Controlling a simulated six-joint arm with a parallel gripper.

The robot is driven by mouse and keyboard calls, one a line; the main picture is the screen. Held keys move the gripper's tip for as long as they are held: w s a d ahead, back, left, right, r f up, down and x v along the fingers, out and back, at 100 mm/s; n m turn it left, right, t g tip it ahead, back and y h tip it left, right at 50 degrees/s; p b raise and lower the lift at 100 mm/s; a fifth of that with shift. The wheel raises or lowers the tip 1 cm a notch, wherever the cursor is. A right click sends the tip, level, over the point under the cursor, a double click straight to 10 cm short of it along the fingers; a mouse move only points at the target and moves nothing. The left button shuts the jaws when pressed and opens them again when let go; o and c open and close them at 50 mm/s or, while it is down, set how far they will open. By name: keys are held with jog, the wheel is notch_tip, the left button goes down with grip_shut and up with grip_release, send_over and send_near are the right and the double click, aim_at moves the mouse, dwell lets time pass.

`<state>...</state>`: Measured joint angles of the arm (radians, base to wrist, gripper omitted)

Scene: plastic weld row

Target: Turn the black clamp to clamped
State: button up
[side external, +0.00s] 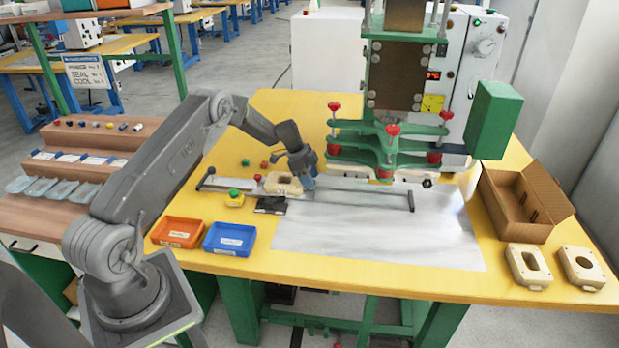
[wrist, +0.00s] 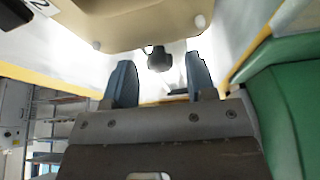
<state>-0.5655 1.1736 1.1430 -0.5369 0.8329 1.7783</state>
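In the wrist view a small dark knob-like piece (wrist: 158,60), which looks like the black clamp, shows between and beyond the fingertips of my gripper (wrist: 159,66). The two blue-grey fingers stand apart, with clear space on both sides of the dark piece; they do not visibly touch it. In the side view my gripper (side external: 308,181) is low over the work, just right of a beige housing (side external: 270,184) on the sliding carriage. That housing fills the top of the wrist view (wrist: 130,22). The clamp is hidden behind my gripper in the side view, so its setting cannot be told.
The green press (side external: 390,150) stands close to the right of my gripper. An open carton (side external: 520,205) and two beige housings stand right.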

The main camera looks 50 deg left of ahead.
jog(key=c, duration=0.8)
jog(key=n, duration=0.2)
jog(key=n+t+y, duration=0.1)
jog(key=n, duration=0.1)
jog(key=shift+s+d+n+y, duration=0.1)
jog(key=shift+n+y, duration=0.2)
jog(key=shift+c, duration=0.2)
jog(key=o, duration=0.9)
jog(key=shift+r, duration=0.1)
jog(key=v, duration=1.3)
jog(key=shift+s+r, duration=0.2)
